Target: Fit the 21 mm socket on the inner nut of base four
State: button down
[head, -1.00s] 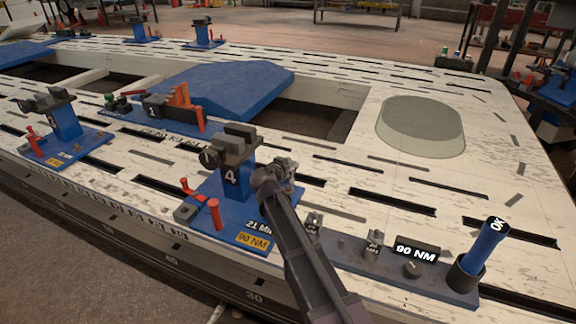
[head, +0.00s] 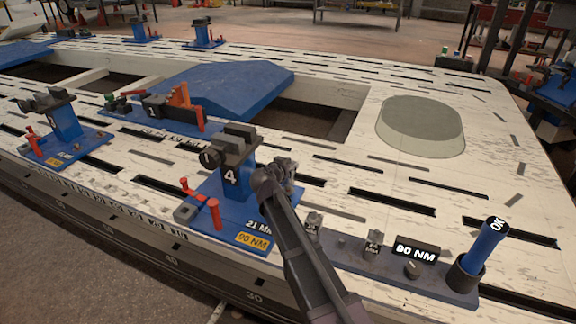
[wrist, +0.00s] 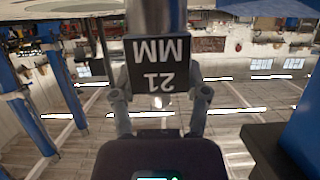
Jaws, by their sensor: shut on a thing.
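Base four (head: 236,188) is a blue stand with a dark clamp head and a white 4, in the middle of the bench in the head view. Its plate carries a 21 mm label and a yellow 90 NM label. My gripper (head: 280,178) is close at the right side of its post. In the wrist view, my gripper (wrist: 160,97) is shut on the 21 mm socket (wrist: 158,65), whose black label reads 21 MM upside down. In the head view the gripper hides the socket. I cannot make out the inner nut or whether the socket touches it.
Red pegs (head: 214,213) stand on base four's left side. Another blue base (head: 66,125) stands left.

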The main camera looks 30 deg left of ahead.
jog(key=shift+f+b, duration=1.25)
dwell(0.4)
grip_release()
jog(key=shift+r, duration=0.15)
jog(key=shift+r+p, duration=1.2)
jog(key=shift+p, duration=0.15)
jog(key=shift+f+b, duration=1.3)
jog(key=shift+b, duration=0.05)
notch_tip(320, 180, up, 9)
jog(key=p, duration=0.8)
jog(key=shift+f+p, duration=0.1)
jog(key=shift+p, duration=0.3)
